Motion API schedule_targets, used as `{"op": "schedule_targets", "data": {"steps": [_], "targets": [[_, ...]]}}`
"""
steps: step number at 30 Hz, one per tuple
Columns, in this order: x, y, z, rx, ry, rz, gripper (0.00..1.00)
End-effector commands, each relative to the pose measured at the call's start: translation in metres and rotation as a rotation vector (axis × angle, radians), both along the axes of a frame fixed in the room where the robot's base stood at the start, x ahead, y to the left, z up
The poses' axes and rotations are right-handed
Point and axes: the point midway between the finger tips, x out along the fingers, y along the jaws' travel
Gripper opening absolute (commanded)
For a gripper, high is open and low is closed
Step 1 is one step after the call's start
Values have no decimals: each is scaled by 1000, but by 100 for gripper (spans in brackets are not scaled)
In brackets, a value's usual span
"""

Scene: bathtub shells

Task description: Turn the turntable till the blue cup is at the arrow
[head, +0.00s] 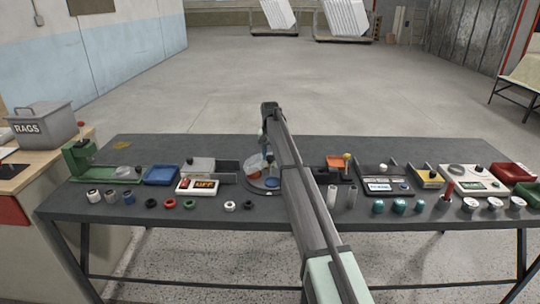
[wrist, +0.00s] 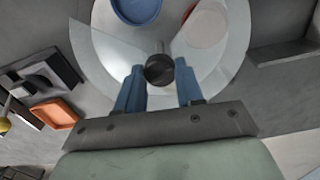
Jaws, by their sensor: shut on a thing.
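The turntable (wrist: 103,62) is a pale, partly see-through disc that fills the upper middle of the wrist view. A blue cup (wrist: 137,9) stands on it at the top edge of the picture, left of centre. In the head view the blue cup (head: 272,182) is at the turntable's near side, left of my arm. I cannot make out the arrow.
A dark tray with an orange bin (head: 337,162) stands right of my arm. A grey block in a dark holder (head: 201,164) and a red-and-white switch box (head: 197,186) are to the left. Several small rings and cups line the table's front edge.

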Motion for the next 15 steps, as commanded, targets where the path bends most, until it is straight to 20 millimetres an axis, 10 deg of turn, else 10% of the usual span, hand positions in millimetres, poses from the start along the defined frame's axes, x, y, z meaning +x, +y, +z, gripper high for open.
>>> {"op": "schedule_targets", "data": {"steps": [15], "targets": [[1,0,1,1,-3,-153,0]]}}
